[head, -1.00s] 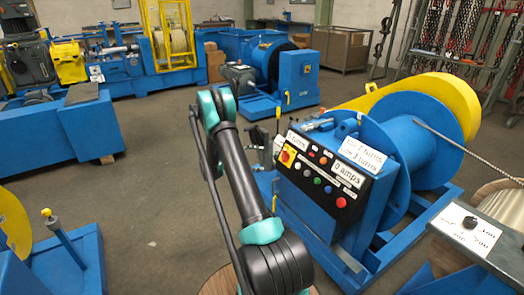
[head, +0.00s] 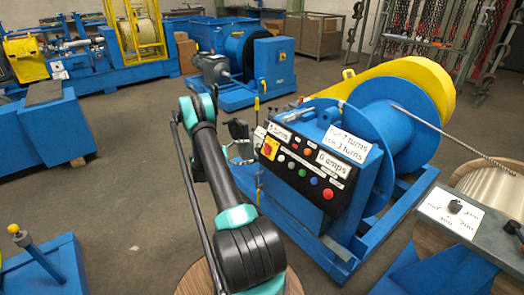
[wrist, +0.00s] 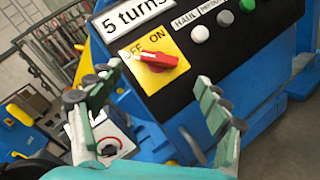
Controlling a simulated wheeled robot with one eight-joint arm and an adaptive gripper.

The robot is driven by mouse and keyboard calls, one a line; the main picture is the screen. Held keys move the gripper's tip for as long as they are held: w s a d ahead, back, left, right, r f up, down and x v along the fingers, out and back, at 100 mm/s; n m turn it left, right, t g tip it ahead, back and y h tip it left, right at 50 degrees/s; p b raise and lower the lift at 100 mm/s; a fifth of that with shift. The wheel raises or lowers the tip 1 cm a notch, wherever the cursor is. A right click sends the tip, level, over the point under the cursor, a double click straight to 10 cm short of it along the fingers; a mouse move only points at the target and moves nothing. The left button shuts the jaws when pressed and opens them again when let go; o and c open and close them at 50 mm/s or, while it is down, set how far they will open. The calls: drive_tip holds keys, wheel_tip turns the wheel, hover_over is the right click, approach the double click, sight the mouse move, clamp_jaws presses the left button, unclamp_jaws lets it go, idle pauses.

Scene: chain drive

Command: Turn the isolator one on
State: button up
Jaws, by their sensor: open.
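The isolator is a red rotary handle (wrist: 160,61) on a yellow plate marked OFF and ON, at the upper left of a black control panel. The plate (head: 270,148) also shows in the head view, just right of my gripper (head: 240,132). In the wrist view my gripper (wrist: 158,82) is open and empty. Its two fingers are spread left and right below the handle, which appears between and beyond the fingertips. They look apart from it.
The panel carries several buttons, including a green one (head: 302,173) and a red one (head: 328,194), close right of the isolator. A "5 turns" sign (wrist: 133,15) sits above it. A blue drum (head: 385,125) stands behind. Open floor (head: 120,200) lies left.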

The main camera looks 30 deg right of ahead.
sight(265, 149)
drive_tip(key=x, duration=0.8)
drive_tip(key=c, duration=1.2)
